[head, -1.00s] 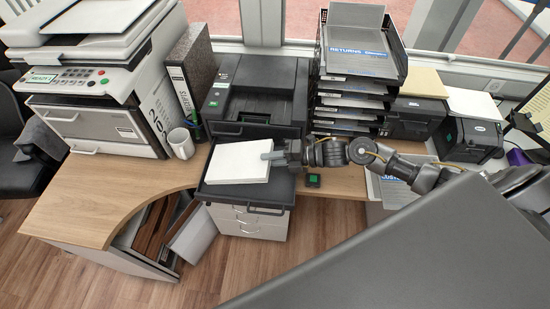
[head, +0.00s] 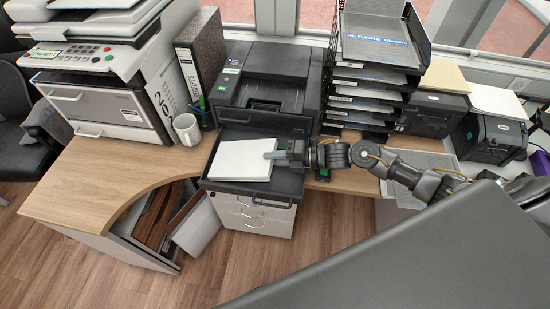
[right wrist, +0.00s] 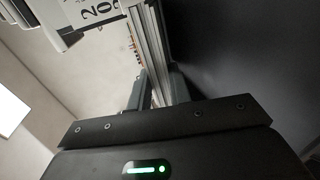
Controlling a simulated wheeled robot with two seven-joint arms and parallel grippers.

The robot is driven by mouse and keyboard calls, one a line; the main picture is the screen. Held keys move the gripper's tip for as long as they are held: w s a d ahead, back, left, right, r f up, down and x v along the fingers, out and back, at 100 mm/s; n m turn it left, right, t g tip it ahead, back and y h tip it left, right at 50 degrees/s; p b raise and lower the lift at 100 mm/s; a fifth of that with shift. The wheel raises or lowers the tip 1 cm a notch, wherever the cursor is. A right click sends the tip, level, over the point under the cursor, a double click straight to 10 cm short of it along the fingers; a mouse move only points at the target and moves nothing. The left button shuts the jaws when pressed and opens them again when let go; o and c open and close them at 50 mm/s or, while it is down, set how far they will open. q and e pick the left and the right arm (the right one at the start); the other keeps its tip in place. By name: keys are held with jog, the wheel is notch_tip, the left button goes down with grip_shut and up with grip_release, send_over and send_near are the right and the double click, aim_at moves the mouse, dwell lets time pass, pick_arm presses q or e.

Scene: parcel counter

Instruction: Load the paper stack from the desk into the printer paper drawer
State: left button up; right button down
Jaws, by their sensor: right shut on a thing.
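The white paper stack (head: 242,161) lies flat over the pulled-out dark paper drawer (head: 222,186) of the black printer (head: 268,80). My right gripper (head: 273,155) comes in from the right and is shut on the stack's right edge. Whether the stack rests on the drawer floor or hangs just above it, I cannot tell. In the right wrist view the gripper (right wrist: 157,92) has its two fingers close together around a thin, pale, striped edge. My left gripper is not in view.
A mug (head: 187,129) and a binder (head: 201,62) stand left of the printer. A tray tower (head: 375,70) stands close on its right. A large copier (head: 95,95) fills the left. White drawers (head: 252,218) are below the paper drawer.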

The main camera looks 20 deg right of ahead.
jog(key=shift+r, duration=0.1)
jog(key=c, duration=1.3)
grip_release()
jog(key=shift+o, duration=0.5)
jog(key=shift+d, duration=0.1)
jog(key=shift+p+v, duration=0.9)
jog(key=shift+v, duration=2.55)
